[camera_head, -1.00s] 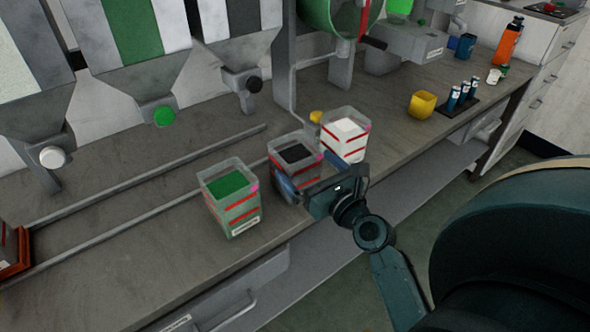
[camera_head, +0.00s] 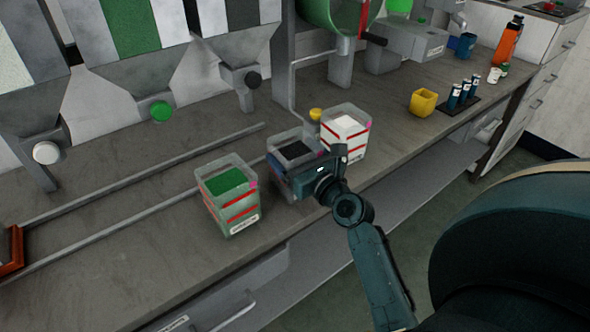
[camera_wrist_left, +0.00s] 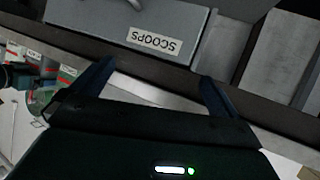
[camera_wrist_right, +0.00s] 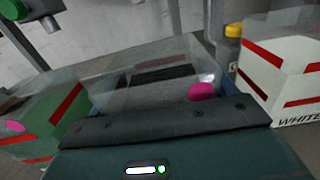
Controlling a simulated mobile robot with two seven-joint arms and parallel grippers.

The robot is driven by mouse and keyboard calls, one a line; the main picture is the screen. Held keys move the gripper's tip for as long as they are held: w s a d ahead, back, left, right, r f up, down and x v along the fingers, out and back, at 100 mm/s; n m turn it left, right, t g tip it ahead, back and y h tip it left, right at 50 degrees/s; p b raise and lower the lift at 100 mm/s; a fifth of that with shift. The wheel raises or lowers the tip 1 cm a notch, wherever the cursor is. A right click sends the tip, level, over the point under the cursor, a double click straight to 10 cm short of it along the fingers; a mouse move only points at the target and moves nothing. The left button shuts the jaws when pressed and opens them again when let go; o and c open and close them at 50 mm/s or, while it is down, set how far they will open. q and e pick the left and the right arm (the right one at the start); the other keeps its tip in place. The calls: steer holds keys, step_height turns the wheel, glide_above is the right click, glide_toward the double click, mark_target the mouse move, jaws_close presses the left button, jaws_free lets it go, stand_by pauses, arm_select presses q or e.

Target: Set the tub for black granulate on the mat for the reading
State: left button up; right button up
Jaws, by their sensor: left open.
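The tub with black granulate (camera_head: 297,151) stands on the bench, between the green and white tubs. My right gripper (camera_head: 305,172) is at its near side, with a blue finger along its left side. In the right wrist view the clear-walled tub (camera_wrist_right: 150,82) fills the space between the fingers; I cannot tell whether they press on it. My left gripper (camera_wrist_left: 155,75) is open and empty, in front of a grey drawer front labelled SCOOPS (camera_wrist_left: 154,40). I cannot make out the reading mat in these views.
The green tub (camera_head: 229,200) stands close on the left and the white tub (camera_head: 346,135) close on the right. Rails (camera_head: 140,177) run along the bench, with hoppers above at the back. A yellow cup (camera_head: 423,102) and blue cylinders on a dark base (camera_head: 457,107) stand further right.

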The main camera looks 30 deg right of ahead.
steer(key=shift+r, duration=0.1)
steer(key=c, duration=0.8)
steer(key=shift+r, duration=0.1)
steer(key=shift+r+p, duration=0.75)
steer(key=shift+p, duration=0.25)
arm_select(q)
steer(key=shift+b, duration=1.05)
arm_select(e)
steer(key=s+r, duration=0.1)
steer(key=s, duration=1.7)
steer(key=shift+r, duration=0.4)
